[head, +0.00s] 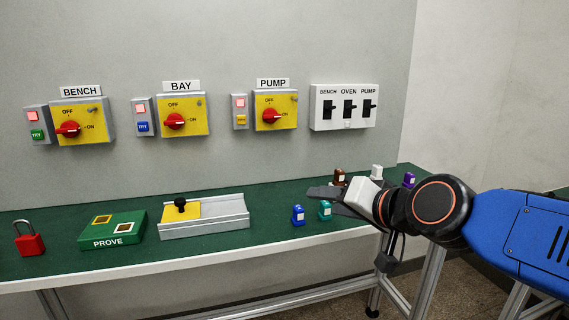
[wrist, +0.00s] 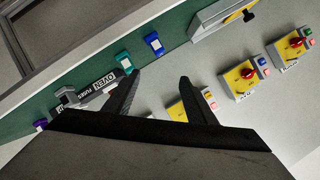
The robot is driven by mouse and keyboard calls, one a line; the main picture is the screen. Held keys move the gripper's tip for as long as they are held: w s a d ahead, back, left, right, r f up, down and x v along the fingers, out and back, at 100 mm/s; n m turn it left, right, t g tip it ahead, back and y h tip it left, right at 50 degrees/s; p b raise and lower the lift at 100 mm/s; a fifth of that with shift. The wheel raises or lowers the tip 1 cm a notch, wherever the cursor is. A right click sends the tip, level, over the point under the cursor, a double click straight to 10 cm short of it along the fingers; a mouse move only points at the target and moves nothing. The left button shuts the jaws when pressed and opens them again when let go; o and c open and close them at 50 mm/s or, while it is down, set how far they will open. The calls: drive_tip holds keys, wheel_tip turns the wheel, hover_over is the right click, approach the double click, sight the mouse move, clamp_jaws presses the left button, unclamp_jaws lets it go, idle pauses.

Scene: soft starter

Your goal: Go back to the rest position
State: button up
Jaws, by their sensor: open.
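My gripper (head: 330,200) is open over the right part of the green bench in the head view. Its two dark fingers stand apart in the wrist view (wrist: 158,95), with nothing visible between them. My blue arm reaches in from the right edge. A blue tagged piece (head: 298,215) and a teal one (head: 325,210) stand on the bench just in front of and below the fingers. They also show in the wrist view, the blue one (wrist: 154,43) and the teal one (wrist: 123,63).
A red padlock (head: 29,240), a green PROVE box (head: 112,229) and a grey rail with a yellow slider (head: 204,227) lie on the bench (head: 265,197). Brown (head: 340,177), white (head: 376,172) and purple (head: 409,179) pieces stand near my gripper. BENCH (head: 84,108), BAY (head: 170,134) and PUMP (head: 274,93) switches and a three-switch panel (head: 343,124) are wall-mounted.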

drive_tip(key=s+d+f+n+g+h, duration=0.2)
drive_tip(key=s+d+f+g+h, duration=0.4)
drive_tip(key=s+d+f, duration=1)
drive_tip(key=d+f+g, duration=0.1)
drive_tip(key=d+f, duration=0.2)
drive_tip(key=shift+s+h, duration=0.25)
drive_tip(key=shift+h, duration=0.15)
drive_tip(key=shift+d+f, duration=0.1)
